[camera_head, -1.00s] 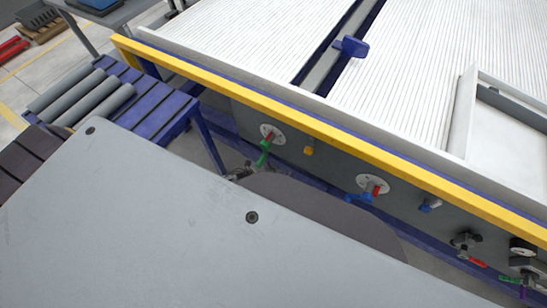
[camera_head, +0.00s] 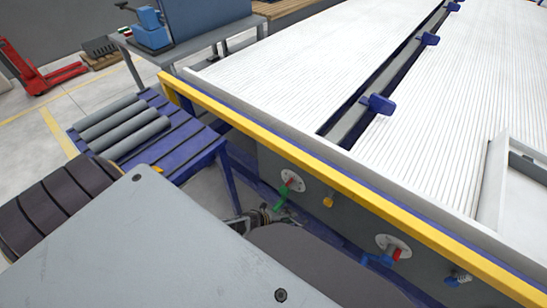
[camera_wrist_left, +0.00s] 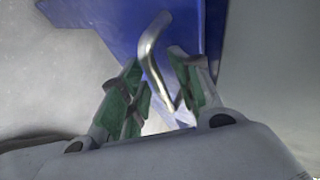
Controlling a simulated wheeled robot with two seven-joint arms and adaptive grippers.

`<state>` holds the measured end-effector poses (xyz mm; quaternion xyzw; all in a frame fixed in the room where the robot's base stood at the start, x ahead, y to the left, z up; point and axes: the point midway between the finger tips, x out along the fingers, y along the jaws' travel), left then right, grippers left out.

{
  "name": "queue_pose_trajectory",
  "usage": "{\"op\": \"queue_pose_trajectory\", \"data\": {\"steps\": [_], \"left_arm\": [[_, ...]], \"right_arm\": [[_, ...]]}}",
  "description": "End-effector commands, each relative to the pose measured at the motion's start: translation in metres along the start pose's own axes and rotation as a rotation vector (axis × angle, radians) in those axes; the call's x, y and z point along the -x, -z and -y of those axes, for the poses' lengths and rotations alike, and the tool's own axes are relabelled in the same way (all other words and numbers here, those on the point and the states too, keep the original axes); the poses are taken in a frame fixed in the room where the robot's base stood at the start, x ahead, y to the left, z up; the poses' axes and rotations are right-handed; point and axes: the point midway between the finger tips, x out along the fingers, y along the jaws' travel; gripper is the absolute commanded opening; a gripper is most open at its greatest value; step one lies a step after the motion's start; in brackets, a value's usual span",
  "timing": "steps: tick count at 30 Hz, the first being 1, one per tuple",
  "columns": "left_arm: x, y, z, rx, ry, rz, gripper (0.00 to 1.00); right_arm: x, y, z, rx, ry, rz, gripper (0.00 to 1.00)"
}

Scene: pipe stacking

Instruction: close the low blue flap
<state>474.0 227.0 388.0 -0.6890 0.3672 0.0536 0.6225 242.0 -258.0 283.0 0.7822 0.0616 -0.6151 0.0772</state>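In the left wrist view a blue flap or panel (camera_wrist_left: 195,25) fills the upper middle, with a bent metal handle (camera_wrist_left: 150,55) in front of it. My left gripper (camera_wrist_left: 157,68) has its green-padded fingers apart, one on each side of the handle. I cannot tell whether either finger touches it. The low blue flap cannot be made out there; my own body hides much of that area. My right gripper is not in view.
A yellow rail (camera_head: 330,178) runs along the machine edge above my left gripper. A blue-handled valve (camera_head: 385,254) sits farther right.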

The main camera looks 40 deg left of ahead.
Motion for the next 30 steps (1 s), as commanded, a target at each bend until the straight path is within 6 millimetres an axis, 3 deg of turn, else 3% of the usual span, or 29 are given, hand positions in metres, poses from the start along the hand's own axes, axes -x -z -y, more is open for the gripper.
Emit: {"op": "queue_pose_trajectory", "data": {"steps": [30], "left_arm": [[0.076, 0.001, -0.002, 0.000, -0.002, -0.002, 0.32]], "right_arm": [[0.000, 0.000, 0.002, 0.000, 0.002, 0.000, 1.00]]}}
